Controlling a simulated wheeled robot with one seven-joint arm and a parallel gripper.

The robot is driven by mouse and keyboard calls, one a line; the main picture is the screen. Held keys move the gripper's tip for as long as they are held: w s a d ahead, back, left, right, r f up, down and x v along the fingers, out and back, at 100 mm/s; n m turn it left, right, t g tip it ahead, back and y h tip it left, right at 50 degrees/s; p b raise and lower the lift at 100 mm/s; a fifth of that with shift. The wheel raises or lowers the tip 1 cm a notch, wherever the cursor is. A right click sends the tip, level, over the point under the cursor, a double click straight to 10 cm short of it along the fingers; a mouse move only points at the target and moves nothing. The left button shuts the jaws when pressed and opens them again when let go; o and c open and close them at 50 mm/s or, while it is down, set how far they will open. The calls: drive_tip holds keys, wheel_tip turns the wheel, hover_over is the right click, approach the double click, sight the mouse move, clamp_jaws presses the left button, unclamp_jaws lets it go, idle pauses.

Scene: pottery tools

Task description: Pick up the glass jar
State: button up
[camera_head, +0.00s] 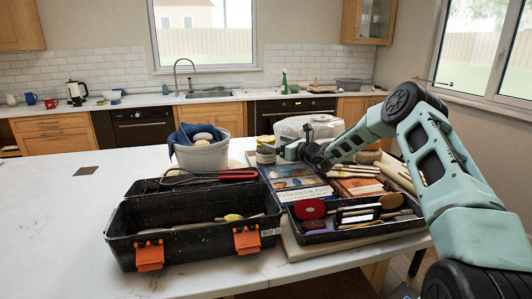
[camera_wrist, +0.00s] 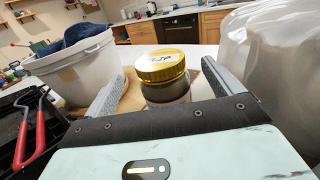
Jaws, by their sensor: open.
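The glass jar (camera_wrist: 165,80) has a gold lid with dark lettering and a dark band below it. It stands upright between the two spread fingers of my gripper (camera_wrist: 163,74) in the wrist view, with a visible gap on each side. In the head view the jar (camera_head: 266,155) stands behind the books, just left of my gripper (camera_head: 280,149), which reaches in level from the right. The gripper is open and holds nothing. The jar's lower part is hidden by my gripper in the wrist view.
A white bucket with blue cloth (camera_head: 202,153) stands left of the jar. A bulky plastic-wrapped block (camera_head: 308,128) is close on the right. A black toolbox (camera_head: 190,218), books (camera_head: 297,183) and a tool tray (camera_head: 352,224) lie in front.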

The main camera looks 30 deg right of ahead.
drive_tip(key=shift+f+p+x, duration=0.15)
drive_tip(key=shift+p+x, duration=0.4)
drive_tip(key=shift+x, duration=0.9)
drive_tip(key=shift+f+p+x, duration=0.15)
drive_tip(key=shift+p+x, duration=0.4)
drive_tip(key=shift+x, duration=0.9)
drive_tip(key=shift+s, duration=0.1)
clamp_jaws()
drive_tip(key=shift+r, duration=0.15)
